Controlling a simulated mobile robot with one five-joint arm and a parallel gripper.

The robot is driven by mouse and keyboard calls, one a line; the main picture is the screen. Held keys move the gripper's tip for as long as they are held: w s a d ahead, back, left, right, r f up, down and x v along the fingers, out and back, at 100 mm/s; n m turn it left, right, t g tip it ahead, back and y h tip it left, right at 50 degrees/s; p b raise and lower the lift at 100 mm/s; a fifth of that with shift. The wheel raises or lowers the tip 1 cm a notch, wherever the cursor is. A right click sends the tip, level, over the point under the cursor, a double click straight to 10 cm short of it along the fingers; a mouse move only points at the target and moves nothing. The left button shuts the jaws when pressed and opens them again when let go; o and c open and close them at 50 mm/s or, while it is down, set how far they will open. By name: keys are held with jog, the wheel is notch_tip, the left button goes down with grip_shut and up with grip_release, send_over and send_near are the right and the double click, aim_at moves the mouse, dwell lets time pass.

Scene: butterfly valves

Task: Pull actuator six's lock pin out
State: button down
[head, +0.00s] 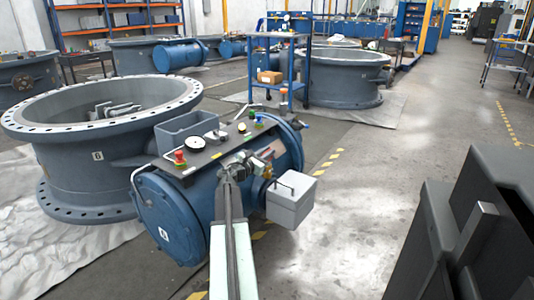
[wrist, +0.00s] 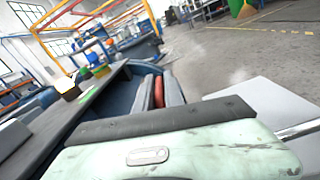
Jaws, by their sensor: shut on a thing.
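Actuator six is the blue cylinder (head: 205,195) with a 6 label on its left end cap, joined to the grey valve body (head: 55,165), also marked 6. My arm reaches in from the bottom of the head view to the actuator's right side.
The dark panel (head: 208,150) carries a red button (head: 179,157), a white gauge (head: 194,143) and coloured knobs. A grey box (head: 291,200) sits close right of my gripper. A blue cart (head: 278,70) stands behind. Open floor (head: 370,200) lies to the right.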

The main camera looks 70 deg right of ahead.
jog(key=shift+w, duration=0.15)
notch_tip(320, 180, up, 4)
jog(key=p, duration=0.4)
jog(key=shift+r, duration=0.15)
jog(key=c, duration=1.5)
grip_release()
jog(key=v, duration=0.7)
jog(key=shift+a, duration=0.35)
